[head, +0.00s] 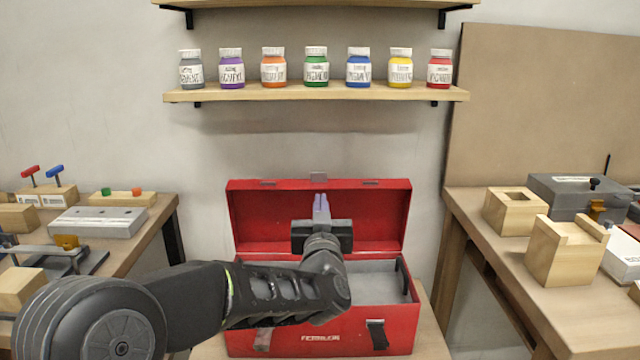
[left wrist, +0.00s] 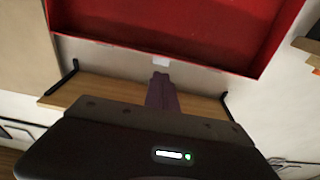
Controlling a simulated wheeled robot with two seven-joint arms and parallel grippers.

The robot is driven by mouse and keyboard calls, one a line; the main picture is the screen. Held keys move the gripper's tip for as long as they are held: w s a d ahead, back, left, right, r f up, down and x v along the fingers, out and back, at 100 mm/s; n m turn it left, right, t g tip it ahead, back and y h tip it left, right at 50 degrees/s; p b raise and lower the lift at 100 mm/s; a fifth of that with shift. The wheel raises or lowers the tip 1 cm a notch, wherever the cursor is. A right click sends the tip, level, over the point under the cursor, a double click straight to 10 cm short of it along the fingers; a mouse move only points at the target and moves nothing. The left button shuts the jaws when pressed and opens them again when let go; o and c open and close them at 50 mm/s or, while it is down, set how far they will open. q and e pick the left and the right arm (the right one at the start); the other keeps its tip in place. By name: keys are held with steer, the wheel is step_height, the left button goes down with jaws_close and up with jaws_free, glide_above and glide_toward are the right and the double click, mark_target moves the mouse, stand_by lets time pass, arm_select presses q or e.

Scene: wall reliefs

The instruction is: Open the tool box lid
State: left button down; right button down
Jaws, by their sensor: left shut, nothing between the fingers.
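The red tool box (head: 285,343) stands on a low wooden surface in the middle of the head view. Its lid (head: 248,212) is swung up and stands upright at the back, with a grey latch at its top edge. The box interior shows as grey behind my arm. My left gripper (head: 321,205) is shut and empty, in front of the raised lid near its upper middle. In the left wrist view the red lid (left wrist: 200,45) fills the top, and the closed fingers (left wrist: 161,90) point at its latch; contact cannot be told. My right gripper is not in view.
A shelf (head: 320,94) with several pigment jars hangs on the wall above the box. A left table (head: 150,222) holds a grey block and tools. A right table (head: 500,262) holds wooden blocks and a grey case. Narrow gaps separate the box from both tables.

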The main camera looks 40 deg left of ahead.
mark_target(320, 175)
arm_select(q)
steer(key=x, duration=0.8)
steer(key=shift+w+a, duration=0.2)
steer(key=shift+w, duration=0.05)
steer(key=shift+r, duration=0.1)
steer(key=w+a+g+h+p, duration=0.2)
steer(key=w+a+p, duration=0.2)
steer(key=p, duration=1)
steer(key=shift+w+g, duration=0.4)
steer(key=shift+w, duration=0.25)
